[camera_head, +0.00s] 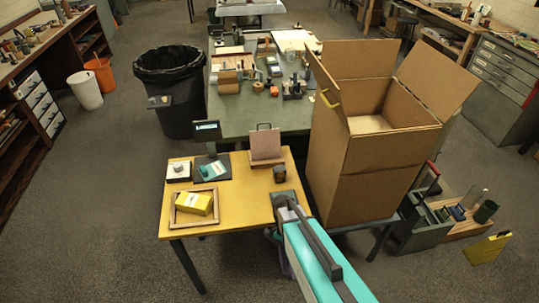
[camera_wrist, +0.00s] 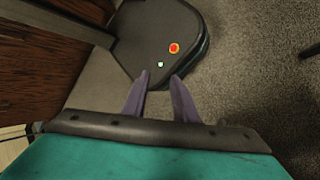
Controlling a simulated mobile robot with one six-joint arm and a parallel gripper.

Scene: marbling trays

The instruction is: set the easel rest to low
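The small easel (camera_head: 266,145) stands on the back right part of the yellow table (camera_head: 240,218) in the head view. It has a pale pinkish-brown board with a thin dark loop above its top edge. A ledge runs along its lower edge; the setting of its rest is too small to read. My gripper (camera_wrist: 160,80) shows two purple fingers apart, with nothing between them, in the wrist view. In the head view my teal arm reaches over the table's front right corner, well short of the easel. The easel is not in the wrist view.
A wooden tray (camera_head: 176,217) with a yellow block (camera_head: 194,203), a scale (camera_head: 212,170) with a display, and a small brown jar (camera_head: 279,174) share the table. A tall open cardboard box (camera_head: 365,165) stands close on the right. The table's front middle is clear.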

